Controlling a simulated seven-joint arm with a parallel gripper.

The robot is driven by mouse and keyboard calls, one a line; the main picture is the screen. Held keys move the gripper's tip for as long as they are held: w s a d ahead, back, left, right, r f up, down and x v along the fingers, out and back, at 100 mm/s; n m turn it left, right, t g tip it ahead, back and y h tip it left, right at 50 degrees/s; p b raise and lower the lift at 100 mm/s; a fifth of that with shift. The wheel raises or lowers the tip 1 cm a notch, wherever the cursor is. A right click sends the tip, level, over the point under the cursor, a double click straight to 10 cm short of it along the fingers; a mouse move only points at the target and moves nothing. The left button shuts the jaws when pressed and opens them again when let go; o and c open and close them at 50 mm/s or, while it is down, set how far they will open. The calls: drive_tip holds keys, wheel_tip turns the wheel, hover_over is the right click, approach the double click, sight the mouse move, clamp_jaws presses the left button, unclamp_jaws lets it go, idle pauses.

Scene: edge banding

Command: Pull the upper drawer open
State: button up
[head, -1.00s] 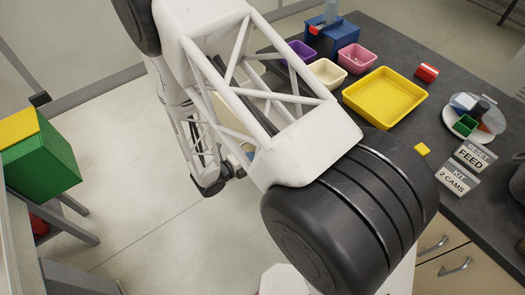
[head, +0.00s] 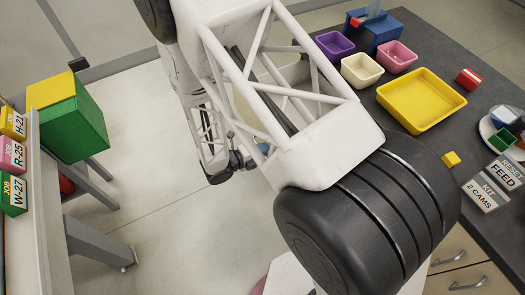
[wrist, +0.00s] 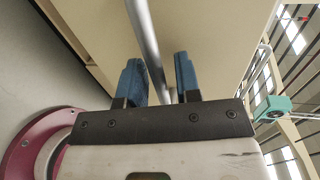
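My gripper (wrist: 160,82) is open in the wrist view, with two blue fingertips apart. A grey metal bar (wrist: 146,40), which looks like a drawer handle, runs between the fingers, closer to the left one. I see no firm grip on it. A beige panel (wrist: 215,40) lies behind the bar. In the head view the upper drawer (head: 440,249) shows partly at lower right with its curved handle (head: 448,259); it looks closed. A lower drawer handle (head: 468,284) is beneath it. My arm hides the area to the left, and my gripper cannot be made out there.
The dark worktop (head: 440,150) above the drawers holds a yellow tray (head: 420,98), several small bins, a yellow block (head: 451,159) and label plates (head: 503,172). A green box (head: 75,130) and a shelf with job boxes (head: 12,157) stand at left. Floor between is clear.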

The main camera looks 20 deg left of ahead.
drive_tip(key=shift+o, duration=0.3)
drive_tip(key=v, duration=0.7)
drive_tip(key=shift+s+a, duration=0.3)
drive_tip(key=shift+r, duration=0.1)
idle(0.7)
drive_tip(key=w+d+r+m+g+y, duration=0.3)
drive_tip(key=d+r+m+g, duration=0.8)
drive_tip(key=d+r+m, duration=1.3)
drive_tip(key=s+d+r+m+t+y, duration=0.1)
drive_tip(key=s+d+r+m+y, duration=0.3)
drive_tip(key=s+d+r+m, duration=0.3)
drive_tip(key=s+d+r+m+t+y, duration=0.1)
drive_tip(key=s+d+r+m+y, duration=0.2)
drive_tip(key=s+d+r+m, duration=0.4)
wheel_tip(320, 180, up, 6)
drive_tip(key=d+m, duration=0.1)
drive_tip(key=m, duration=0.6)
drive_tip(key=shift+s+d+t+y, duration=0.3)
drive_tip(key=shift+s+d+y, duration=0.05)
drive_tip(key=shift+d+y, duration=0.05)
